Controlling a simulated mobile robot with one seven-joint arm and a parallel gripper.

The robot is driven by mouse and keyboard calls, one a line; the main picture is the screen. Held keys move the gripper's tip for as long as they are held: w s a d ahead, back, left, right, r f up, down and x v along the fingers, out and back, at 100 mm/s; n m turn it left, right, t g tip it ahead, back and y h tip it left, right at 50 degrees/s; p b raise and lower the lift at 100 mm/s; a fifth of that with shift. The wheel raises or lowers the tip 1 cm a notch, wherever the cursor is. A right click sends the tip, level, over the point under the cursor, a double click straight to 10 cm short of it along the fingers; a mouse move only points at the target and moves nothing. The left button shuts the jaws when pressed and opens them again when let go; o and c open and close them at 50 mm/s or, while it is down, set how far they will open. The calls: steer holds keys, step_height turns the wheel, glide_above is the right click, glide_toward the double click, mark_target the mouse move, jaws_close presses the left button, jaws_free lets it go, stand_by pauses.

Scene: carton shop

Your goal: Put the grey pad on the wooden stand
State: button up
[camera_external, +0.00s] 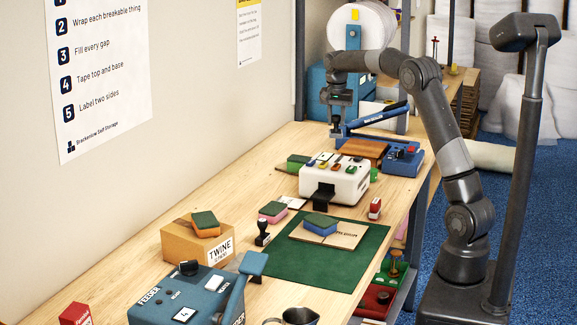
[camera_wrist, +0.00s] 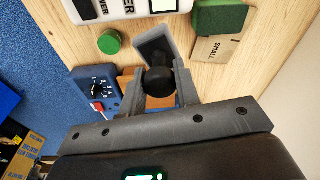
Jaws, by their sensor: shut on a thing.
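My gripper (camera_external: 339,122) is at the far end of the bench, above the left part of the blue lever device. In the wrist view my gripper (camera_wrist: 158,88) is shut on a round black knob. The grey pad (camera_wrist: 153,43), a dark rectangle with a paler edge, shows just beyond this knob, which looks like its handle. The wooden stand seems to be the brown board (camera_external: 363,148) beside the blue device. A strip of orange-brown wood (camera_wrist: 160,102) shows between my fingers. I cannot tell whether pad and wood touch.
The blue device (camera_external: 403,158) has a raised lever (camera_external: 375,117) close to my gripper. A white machine (camera_external: 335,183) and a green sponge (camera_external: 296,161) stand nearer the camera. A green round thing (camera_wrist: 109,42) is near the pad. A green mat (camera_external: 290,262) lies farther along the bench.

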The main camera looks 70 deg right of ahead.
steer(key=s+d+m, duration=0.2)
steer(key=s+d, duration=0.6)
steer(key=d, duration=0.2)
steer(key=s+d+m, duration=0.2)
steer(key=s+d, duration=0.6)
steer(key=d, duration=0.3)
glide_above(362, 149)
step_height(362, 149, down, 6)
steer(key=shift+w+d+f, duration=0.1)
steer(key=shift+f, duration=1.9)
steer(key=shift+f, duration=0.15)
steer(key=o, duration=1)
steer(key=r, duration=0.4)
steer(key=a+r, duration=0.1)
steer(key=r, duration=0.7)
steer(key=shift+w+a+r, duration=0.15)
steer(key=shift+a, duration=0.1)
